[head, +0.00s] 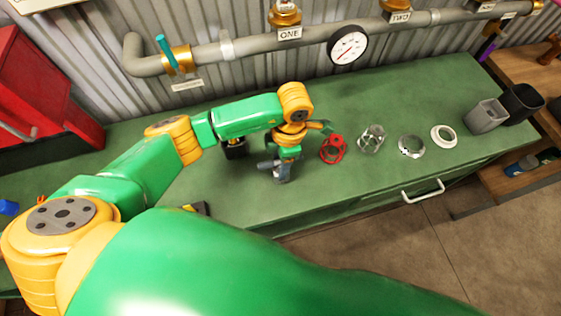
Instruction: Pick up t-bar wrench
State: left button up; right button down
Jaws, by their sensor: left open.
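I cannot make out the t-bar wrench for certain; my left arm covers part of the green bench top (230,207). My left gripper (281,178) points down at the bench, left of a red ring-shaped part (332,149). It is open. A small grey-blue shape (265,165) shows at its left side, and I cannot tell whether it is a separate thing. My right gripper is not in view.
A clear glass-like cylinder (370,139), a metal ring (412,146) and a white ring (444,136) stand in a row. Grey (486,116) and black (522,103) cups are at the right. A pipe with a gauge (347,45) runs along the wall. A red cabinet (40,100) is left.

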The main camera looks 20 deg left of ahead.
pick_arm(q)
jog(key=shift+d, duration=0.1)
grip_shut()
dwell(1.2)
